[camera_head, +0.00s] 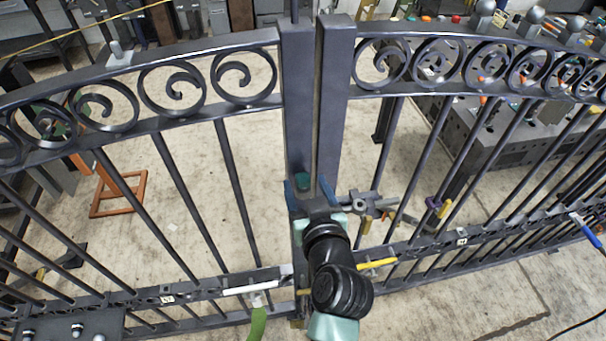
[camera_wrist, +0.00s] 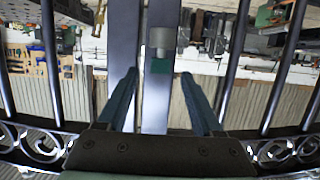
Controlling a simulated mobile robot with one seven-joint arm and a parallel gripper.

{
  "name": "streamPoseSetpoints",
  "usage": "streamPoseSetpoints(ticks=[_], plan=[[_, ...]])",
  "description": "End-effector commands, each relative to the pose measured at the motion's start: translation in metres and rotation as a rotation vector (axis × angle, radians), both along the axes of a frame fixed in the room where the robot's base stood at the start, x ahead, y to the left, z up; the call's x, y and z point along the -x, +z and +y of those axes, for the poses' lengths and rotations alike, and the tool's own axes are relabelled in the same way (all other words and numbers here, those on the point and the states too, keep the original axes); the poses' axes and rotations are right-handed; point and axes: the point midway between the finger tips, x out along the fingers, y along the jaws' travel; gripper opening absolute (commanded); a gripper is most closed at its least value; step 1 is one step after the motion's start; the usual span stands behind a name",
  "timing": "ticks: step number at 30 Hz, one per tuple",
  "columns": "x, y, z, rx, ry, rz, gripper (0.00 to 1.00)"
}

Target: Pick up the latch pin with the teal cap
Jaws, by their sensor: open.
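The teal cap of the latch pin (camera_head: 302,181) shows in the head view against the gate's middle posts, just beyond my fingers. In the wrist view the teal cap (camera_wrist: 160,66) appears between my fingertips, with a grey cylinder above it in the picture. My gripper (camera_head: 307,188) is open, with one blue finger on each side of the cap as seen. In the wrist view the gripper (camera_wrist: 158,76) has a clear gap between its fingers, and neither finger visibly touches the cap. The pin's shaft is largely hidden, and how deep the cap sits between the fingers I cannot tell.
The two gate leaves meet at the dark middle posts (camera_head: 334,100), with scrolls (camera_head: 243,76) along the top and bars on both sides. A yellow-handled tool (camera_head: 377,263) and a green-handled tool (camera_head: 257,324) are near the lower rail. A cluttered grey bench (camera_head: 480,150) stands behind at right.

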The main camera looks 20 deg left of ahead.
Motion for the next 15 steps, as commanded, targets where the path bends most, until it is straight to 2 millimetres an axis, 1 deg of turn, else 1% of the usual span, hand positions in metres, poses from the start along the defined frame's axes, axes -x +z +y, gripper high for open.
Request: streamPoseSetpoints(ticks=[1, 3, 6, 14, 15], plan=[[-0.006, 0.0, 0.004, -0.001, 0.001, 0.001, 0.68], [-0.011, -0.003, 0.007, -0.001, 0.001, 0.001, 0.68], [-0.016, -0.005, 0.01, -0.001, 0.0, 0.0, 0.68], [-0.017, -0.006, 0.011, 0.0, -0.001, -0.001, 0.68], [-0.017, -0.006, 0.011, 0.0, -0.001, -0.001, 0.6]])
